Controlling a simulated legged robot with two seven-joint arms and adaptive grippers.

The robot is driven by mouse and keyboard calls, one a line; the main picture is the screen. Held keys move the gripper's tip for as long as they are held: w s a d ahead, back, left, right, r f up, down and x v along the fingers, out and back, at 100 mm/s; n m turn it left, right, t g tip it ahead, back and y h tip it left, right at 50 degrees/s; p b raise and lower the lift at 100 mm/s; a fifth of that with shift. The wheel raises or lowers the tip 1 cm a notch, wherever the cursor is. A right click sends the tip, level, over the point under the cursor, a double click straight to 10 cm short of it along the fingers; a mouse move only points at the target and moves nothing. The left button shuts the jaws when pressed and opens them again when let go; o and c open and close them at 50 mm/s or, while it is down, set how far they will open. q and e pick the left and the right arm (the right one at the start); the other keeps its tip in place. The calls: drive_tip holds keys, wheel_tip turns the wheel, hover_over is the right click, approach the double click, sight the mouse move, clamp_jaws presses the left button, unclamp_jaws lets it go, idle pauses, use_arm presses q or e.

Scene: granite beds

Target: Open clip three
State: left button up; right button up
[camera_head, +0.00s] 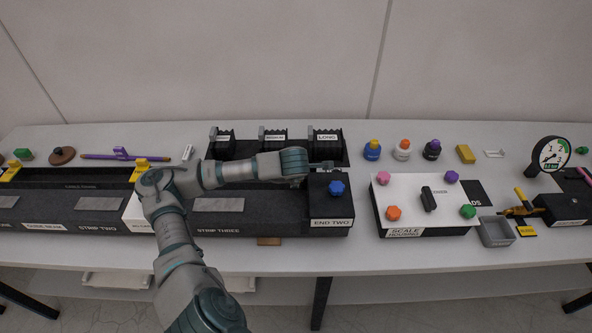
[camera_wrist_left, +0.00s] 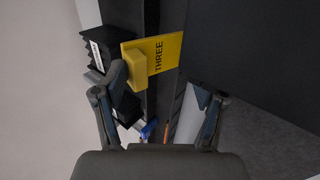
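Clip three, a yellow block (camera_wrist_left: 135,68) with a yellow plate (camera_wrist_left: 158,52) marked THREE, shows in the left wrist view on a dark rail. It lies ahead of my left gripper (camera_wrist_left: 158,98), nearer the left finger. The fingers are spread with nothing between them. In the head view my left gripper (camera_head: 318,166) is over the dark beam by the END TWO block (camera_head: 330,205), and I cannot make out clip three there. STRIP THREE (camera_head: 215,222) is partly covered by my arm. My right gripper is not in view.
Another yellow clip (camera_head: 140,166) sits left of my arm. A black tray (camera_head: 240,150) with labelled black parts is behind my forearm.

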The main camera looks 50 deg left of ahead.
use_arm(q)
drive_tip(key=v, duration=1.2)
drive_tip(key=shift+a, duration=0.2)
